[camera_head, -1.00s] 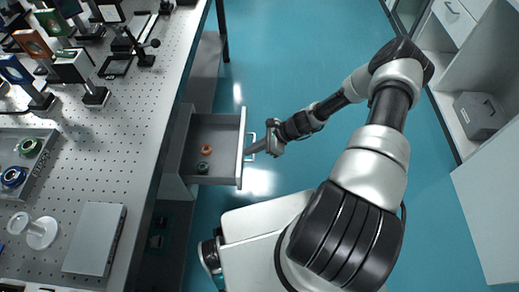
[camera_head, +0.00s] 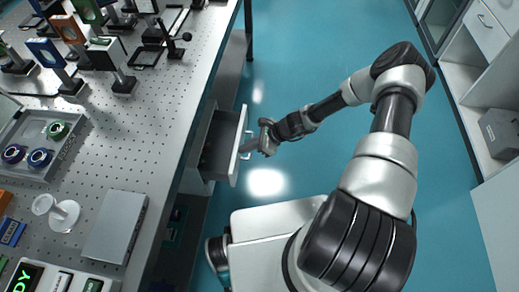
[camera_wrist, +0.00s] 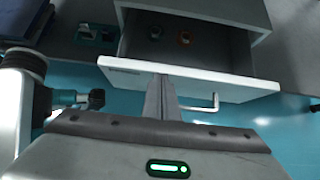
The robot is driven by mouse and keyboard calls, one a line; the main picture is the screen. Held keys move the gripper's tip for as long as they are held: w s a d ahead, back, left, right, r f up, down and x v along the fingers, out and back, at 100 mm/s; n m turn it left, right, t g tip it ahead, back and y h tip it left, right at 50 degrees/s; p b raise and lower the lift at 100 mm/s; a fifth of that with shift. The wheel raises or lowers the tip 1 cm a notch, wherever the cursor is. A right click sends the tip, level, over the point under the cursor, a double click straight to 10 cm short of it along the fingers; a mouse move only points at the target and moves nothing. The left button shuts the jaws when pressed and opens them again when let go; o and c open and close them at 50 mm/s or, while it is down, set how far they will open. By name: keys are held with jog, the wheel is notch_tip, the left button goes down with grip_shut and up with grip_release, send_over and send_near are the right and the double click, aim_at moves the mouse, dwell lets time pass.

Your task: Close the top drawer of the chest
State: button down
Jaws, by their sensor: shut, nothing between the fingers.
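The top drawer (camera_head: 222,140) of the chest stands partly open under the optical table's right edge in the head view. In the wrist view its white front panel (camera_wrist: 215,84) crosses the middle, with a handle (camera_wrist: 205,106) on its outer face. My gripper (camera_head: 244,150) is at the outside of the drawer front, beside the handle. In the wrist view my gripper (camera_wrist: 162,98) is shut and empty, its fingertips at the panel's face; exact contact is hard to tell.
The perforated optical table (camera_head: 150,145) carries optical mounts, a grey tray (camera_head: 75,122) and a flat grey box (camera_head: 115,228). The blue floor (camera_head: 310,75) right of the drawer is clear. White shelving (camera_head: 480,110) stands at the far right.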

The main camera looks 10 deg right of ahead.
jog(key=w+a+b, duration=0.1)
jog(key=w+a, duration=0.2)
jog(key=a, duration=0.8)
jog(key=shift+w+a, duration=0.2)
jog(key=shift+w, duration=0.15)
jog(key=shift+a+r, duration=0.1)
jog(key=shift+r, duration=0.05)
jog(key=s+d+r+p, duration=0.1)
jog(key=s+d+r, duration=0.1)
jog(key=d, duration=0.3)
jog(key=s+d+r+p, duration=0.1)
jog(key=d+r, duration=0.3)
jog(key=d, duration=0.2)
jog(key=shift+s+d+r, duration=0.15)
jog(key=shift+s+r, duration=0.2)
